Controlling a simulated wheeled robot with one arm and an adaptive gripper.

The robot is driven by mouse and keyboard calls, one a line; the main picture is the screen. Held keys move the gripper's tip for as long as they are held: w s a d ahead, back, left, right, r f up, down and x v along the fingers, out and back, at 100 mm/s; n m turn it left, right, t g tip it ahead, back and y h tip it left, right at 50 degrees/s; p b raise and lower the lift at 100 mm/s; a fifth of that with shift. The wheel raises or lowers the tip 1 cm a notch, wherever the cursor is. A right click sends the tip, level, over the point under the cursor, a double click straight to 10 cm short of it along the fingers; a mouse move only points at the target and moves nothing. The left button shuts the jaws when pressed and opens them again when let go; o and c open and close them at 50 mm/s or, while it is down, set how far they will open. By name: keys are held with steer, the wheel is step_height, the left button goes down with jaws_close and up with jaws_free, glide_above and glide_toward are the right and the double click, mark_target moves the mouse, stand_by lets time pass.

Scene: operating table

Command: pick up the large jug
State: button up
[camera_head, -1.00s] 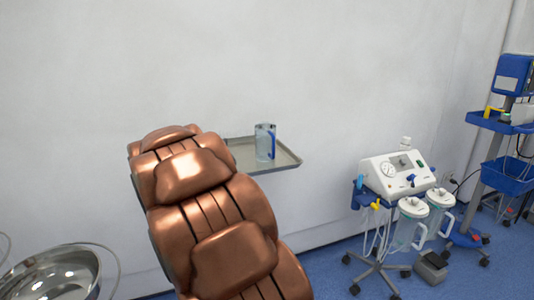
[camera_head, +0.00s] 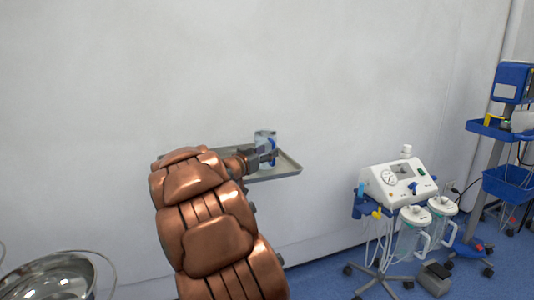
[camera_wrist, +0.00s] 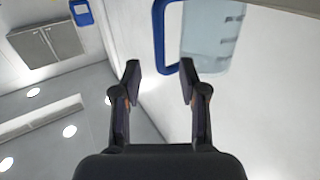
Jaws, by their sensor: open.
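The large jug (camera_head: 264,136) is clear, pale blue and upright, with a blue handle. It stands on the grey metal tray (camera_head: 288,167) by the wall. My gripper (camera_head: 267,153) is at the jug's handle side and overlaps its lower part in the head view. In the wrist view my gripper (camera_wrist: 160,70) is open, its two fingers apart with nothing clamped. The jug (camera_wrist: 208,38) appears inverted there, just past the fingertips. The handle's lower end shows between the fingertips, close to the right one; I cannot tell whether they touch.
A metal bowl (camera_head: 60,275) is at lower left. A white suction machine (camera_head: 397,180) with canisters and a blue cart (camera_head: 507,180) stand at right.

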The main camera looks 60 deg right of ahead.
mark_target(273, 162)
steer(key=d, duration=0.1)
steer(key=d+f, duration=0.1)
steer(key=d, duration=0.1)
steer(key=shift+d+r, duration=0.1)
steer(key=shift+d, duration=0.5)
jaws_close()
